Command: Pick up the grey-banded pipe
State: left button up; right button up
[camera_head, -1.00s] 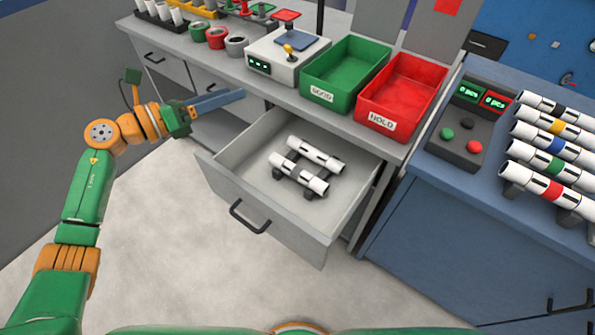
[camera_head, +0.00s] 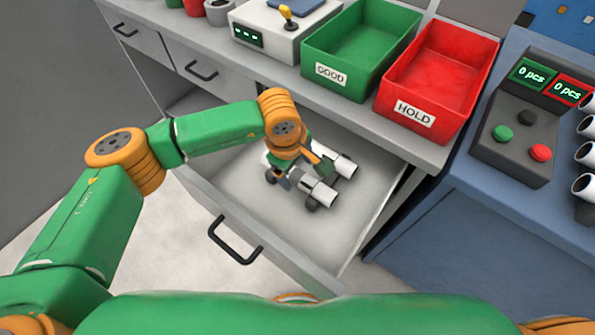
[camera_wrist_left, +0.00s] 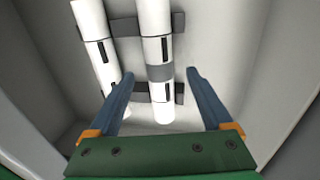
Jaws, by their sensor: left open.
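The grey-banded pipe (camera_wrist_left: 155,25) is white with a grey band and black marks. In the left wrist view it lies between the two blue fingers of my open left gripper (camera_wrist_left: 160,76), with no contact visible. A second white pipe (camera_wrist_left: 88,20) lies parallel on its left, partly behind the left finger. Both rest on dark supports inside an open drawer. In the head view my left gripper (camera_head: 300,165) is over the drawer and hides much of the two pipes; which is banded cannot be told there. My right gripper is not in view.
A button box (camera_head: 512,150) and several pipes are at the right.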

aim_at(300, 175)
pick_arm(q)
jog(key=x, duration=0.3)
jog(key=shift+s+d+f, duration=0.1)
jog(key=shift+d+f, duration=0.05)
jog(key=shift+f, duration=0.3)
grip_shut()
jog(key=shift+r, duration=0.15)
